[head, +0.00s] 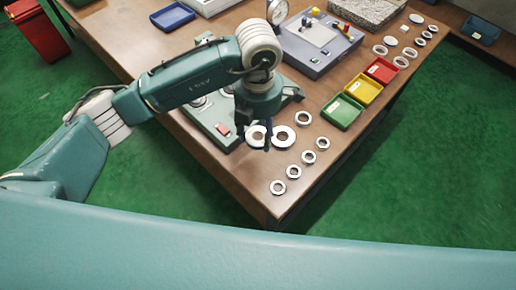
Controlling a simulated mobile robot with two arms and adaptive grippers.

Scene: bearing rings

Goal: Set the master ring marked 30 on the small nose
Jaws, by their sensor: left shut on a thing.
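My left gripper (258,142) points down over the table's front part and is shut on a pale metal ring (256,131); its fingers partly hide the ring. I cannot tell whether the ring is lifted or touches anything below. A larger ring (284,137) is just right of the gripper. Several other rings, among them one ring (304,118) and a row ending in a ring (278,187), lie towards the near corner. No number can be read on any ring. A grey-green fixture (222,138) sits behind and left of the gripper; my arm covers much of it, and I cannot make out its small nose.
Green (341,112), yellow (363,89) and red (381,70) trays line the right edge. A grey instrument box (318,45) stands behind the gripper. More rings (401,62) lie at the back right. The wooden table (240,182) is bare at the front left.

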